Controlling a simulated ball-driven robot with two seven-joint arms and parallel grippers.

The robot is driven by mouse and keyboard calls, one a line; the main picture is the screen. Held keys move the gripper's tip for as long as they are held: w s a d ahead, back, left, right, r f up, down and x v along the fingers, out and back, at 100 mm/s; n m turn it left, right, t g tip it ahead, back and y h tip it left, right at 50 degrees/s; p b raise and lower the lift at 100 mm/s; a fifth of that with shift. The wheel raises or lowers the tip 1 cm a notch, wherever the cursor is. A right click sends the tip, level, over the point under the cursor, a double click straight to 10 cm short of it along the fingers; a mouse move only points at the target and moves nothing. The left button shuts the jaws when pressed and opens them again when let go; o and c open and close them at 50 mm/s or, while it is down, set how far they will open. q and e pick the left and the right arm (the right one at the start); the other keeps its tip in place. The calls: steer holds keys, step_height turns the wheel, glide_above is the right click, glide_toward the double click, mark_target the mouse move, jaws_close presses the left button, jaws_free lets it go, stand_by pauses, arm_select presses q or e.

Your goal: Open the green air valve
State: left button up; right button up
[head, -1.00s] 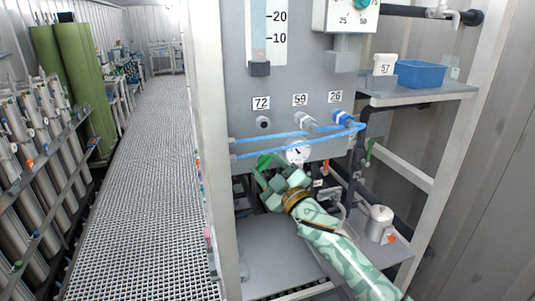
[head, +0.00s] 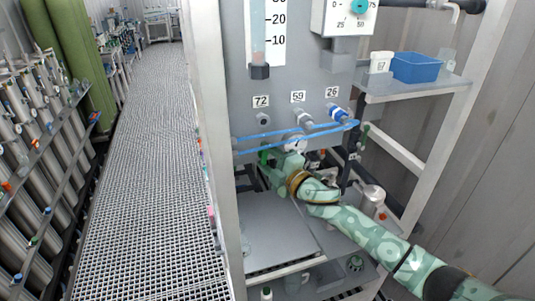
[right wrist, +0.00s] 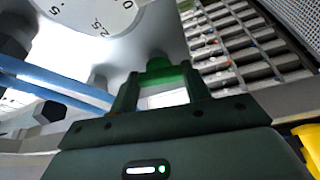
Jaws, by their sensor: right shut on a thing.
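The green air valve handle (head: 265,154) is at the lower edge of the grey panel, left of the round gauge (head: 295,141). My right gripper (head: 271,158) reaches it from the lower right and hides much of it. In the right wrist view the green handle (right wrist: 162,70) lies across the fingertips, and my right gripper (right wrist: 163,92) is shut on it with a finger on each side. The valve's exact turn angle is hard to tell. My left gripper is not in view.
Blue hoses (head: 320,131) run across the panel just above my right gripper and also pass left of it in the wrist view (right wrist: 55,92). A blue bin (head: 416,68) sits on the right shelf.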

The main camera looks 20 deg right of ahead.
stand_by(0.4)
steer(key=o, duration=1)
steer(key=shift+c, duration=0.2)
steer(key=b+v, duration=0.3)
steer(key=v, duration=1.3)
steer(key=shift+s, duration=0.15)
